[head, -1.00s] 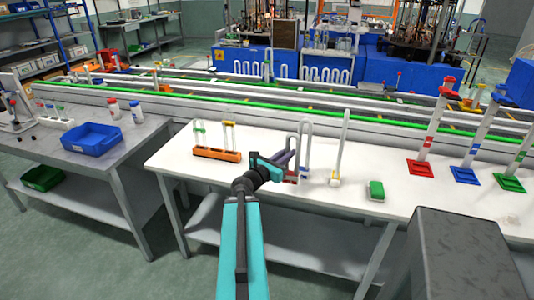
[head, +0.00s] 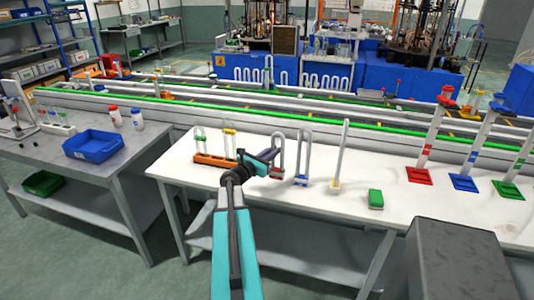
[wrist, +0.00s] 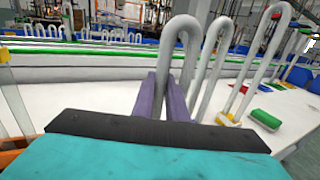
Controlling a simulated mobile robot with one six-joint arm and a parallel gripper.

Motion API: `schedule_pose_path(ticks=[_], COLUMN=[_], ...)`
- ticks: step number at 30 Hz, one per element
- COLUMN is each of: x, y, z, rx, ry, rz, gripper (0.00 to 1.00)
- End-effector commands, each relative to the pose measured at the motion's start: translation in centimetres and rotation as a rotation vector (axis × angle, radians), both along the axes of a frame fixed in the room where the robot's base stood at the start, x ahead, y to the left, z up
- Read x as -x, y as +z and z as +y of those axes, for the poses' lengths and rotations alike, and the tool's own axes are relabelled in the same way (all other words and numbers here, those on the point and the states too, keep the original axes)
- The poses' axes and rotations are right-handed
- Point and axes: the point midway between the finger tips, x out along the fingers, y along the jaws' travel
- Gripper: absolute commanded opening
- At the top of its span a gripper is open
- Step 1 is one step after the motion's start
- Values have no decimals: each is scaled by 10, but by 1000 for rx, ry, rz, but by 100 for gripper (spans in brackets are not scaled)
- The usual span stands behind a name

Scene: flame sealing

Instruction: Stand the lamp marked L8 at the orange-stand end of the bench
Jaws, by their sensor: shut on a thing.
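My gripper (head: 270,154) is shut on a clear U-shaped lamp with a red base (head: 277,173). In the wrist view its purple fingers (wrist: 166,95) close around the lamp's tube (wrist: 181,35), which looks upright. Whether its base touches the bench is unclear. The orange stand (head: 214,160), holding tubes with green and yellow bands, is left of my gripper on the white bench (head: 250,200). A blue-based lamp (head: 301,180) and a taller yellow-based lamp (head: 336,184) stand to the right. No L8 mark is readable on any lamp.
A green block (head: 375,198) lies right of the lamps. Red (head: 419,175), blue (head: 463,183) and green (head: 504,191) stands with tall tubes are farther right. Bare bench lies in front of the lamps. A conveyor (head: 330,130) runs behind.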

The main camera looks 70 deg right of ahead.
Motion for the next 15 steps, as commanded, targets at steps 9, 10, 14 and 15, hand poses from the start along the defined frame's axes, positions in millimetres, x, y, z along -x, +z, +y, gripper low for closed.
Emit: schedule_pose_path(ticks=[9, 10, 14, 15], x=[-26, -27, -31, -32], y=[-2, -2, -3, -4], z=[-22, -24, -27, -28], rx=[0, -1, 0, 1], ry=[0, 0, -1, -1], rz=[1, 2, 1, 1], gripper=[0, 0, 0, 0])
